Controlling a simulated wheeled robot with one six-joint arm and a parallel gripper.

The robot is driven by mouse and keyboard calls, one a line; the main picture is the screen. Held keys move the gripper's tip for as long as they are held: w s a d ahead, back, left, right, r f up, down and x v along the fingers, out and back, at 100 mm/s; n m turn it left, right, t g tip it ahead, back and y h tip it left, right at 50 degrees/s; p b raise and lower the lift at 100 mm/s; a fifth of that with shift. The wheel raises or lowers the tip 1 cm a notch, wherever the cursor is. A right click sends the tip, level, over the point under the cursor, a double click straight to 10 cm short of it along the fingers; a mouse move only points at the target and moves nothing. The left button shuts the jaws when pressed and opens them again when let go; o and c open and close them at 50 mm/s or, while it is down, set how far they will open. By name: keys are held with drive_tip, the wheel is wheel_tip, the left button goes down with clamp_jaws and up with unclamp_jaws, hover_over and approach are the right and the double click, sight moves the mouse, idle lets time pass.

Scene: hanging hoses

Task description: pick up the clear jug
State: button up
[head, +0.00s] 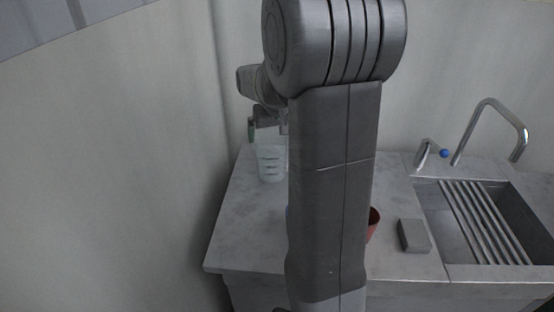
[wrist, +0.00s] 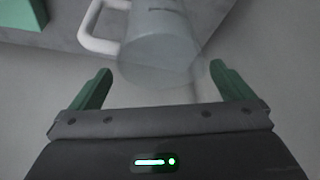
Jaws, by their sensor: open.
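The clear jug (head: 271,163) stands on the left part of the grey counter in the head view, partly hidden behind my arm. In the wrist view the jug (wrist: 160,45) lies ahead, between and just beyond the fingertips, with its pale handle (wrist: 97,33) to the left. My gripper (wrist: 160,83) is open, with a green finger on each side. In the head view my gripper is mostly hidden by my wrist and arm, above the jug. I cannot tell whether a finger touches the jug.
A red cup (head: 373,222) shows partly behind my arm. A grey block (head: 414,236) lies to its right. A sink (head: 480,220) with slats and a tall faucet (head: 490,125) is at the right. The counter's front left is clear. A green thing (wrist: 22,14) shows at the wrist view's upper left.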

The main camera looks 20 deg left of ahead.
sight(271, 143)
drive_tip(key=x, duration=0.5)
drive_tip(key=shift+s+d+f+p, duration=0.1)
drive_tip(key=shift+f+p, duration=0.2)
drive_tip(key=shift+f, duration=0.1)
drive_tip(key=c, duration=1.2)
drive_tip(key=shift+o, duration=0.2)
drive_tip(key=shift+r, duration=0.1)
